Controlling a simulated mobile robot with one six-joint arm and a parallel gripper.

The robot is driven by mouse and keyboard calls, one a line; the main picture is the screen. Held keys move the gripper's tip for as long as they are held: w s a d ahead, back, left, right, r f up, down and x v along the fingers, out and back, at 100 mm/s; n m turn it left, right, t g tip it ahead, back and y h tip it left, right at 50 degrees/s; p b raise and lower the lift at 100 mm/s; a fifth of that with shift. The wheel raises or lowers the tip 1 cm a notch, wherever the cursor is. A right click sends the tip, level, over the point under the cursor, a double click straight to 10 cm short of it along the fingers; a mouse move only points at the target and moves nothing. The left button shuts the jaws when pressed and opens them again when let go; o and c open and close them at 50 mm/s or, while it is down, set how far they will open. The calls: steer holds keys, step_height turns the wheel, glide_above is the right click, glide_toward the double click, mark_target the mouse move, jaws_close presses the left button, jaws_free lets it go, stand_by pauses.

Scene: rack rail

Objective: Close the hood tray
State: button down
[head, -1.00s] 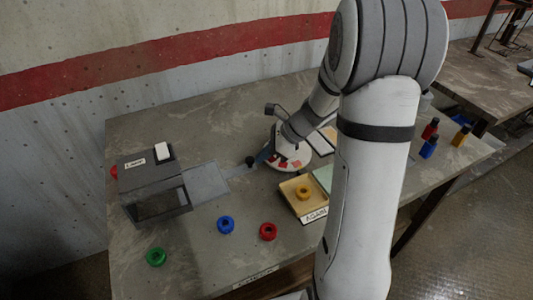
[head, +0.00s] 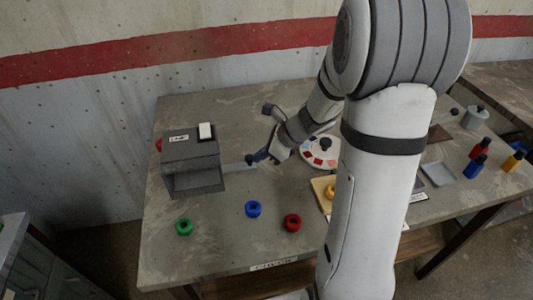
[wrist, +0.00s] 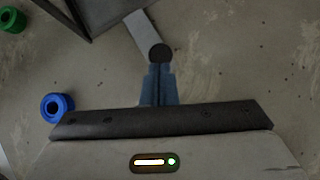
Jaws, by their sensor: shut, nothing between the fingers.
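The hood (head: 190,160) is a dark grey box at the left of the table, with a label and a white block on top. Its grey tray (head: 238,166) shows only as a short strip out of the right side, ending in a dark round knob (head: 250,159). In the wrist view the tray strip (wrist: 140,30) leads down to the knob (wrist: 160,53). My gripper (head: 262,157) is just right of the knob. In the wrist view its blue fingers (wrist: 158,82) are shut together with nothing between them, right at the knob; whether they touch it I cannot tell.
Green (head: 184,227), blue (head: 253,209) and red (head: 292,222) rings lie along the front of the table. A round colour-patch dish (head: 322,152) and a yellow tray (head: 318,190) are right of my gripper. Bottles (head: 480,148) stand far right.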

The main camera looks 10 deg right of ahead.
steer(key=shift+s+a+f, duration=0.15)
steer(key=shift+f, duration=0.05)
steer(key=d, duration=0.1)
steer(key=s+d+r+p, duration=0.1)
steer(key=d, duration=0.2)
steer(key=shift+s+r, duration=0.2)
steer(key=shift+s, duration=0.2)
steer(key=v, duration=1)
steer(key=s+a+r+n+h, duration=0.1)
steer(key=s+a+n+h, duration=0.2)
steer(key=s+n, duration=0.4)
steer(key=s+a+r+n+g+h, duration=0.1)
steer(key=s+a+n+h, duration=0.3)
steer(key=n, duration=1.2)
steer(key=s+a, duration=0.1)
steer(key=s, duration=0.2)
steer(key=shift+s+r+n+p, duration=0.3)
steer(key=shift+s+p, duration=0.1)
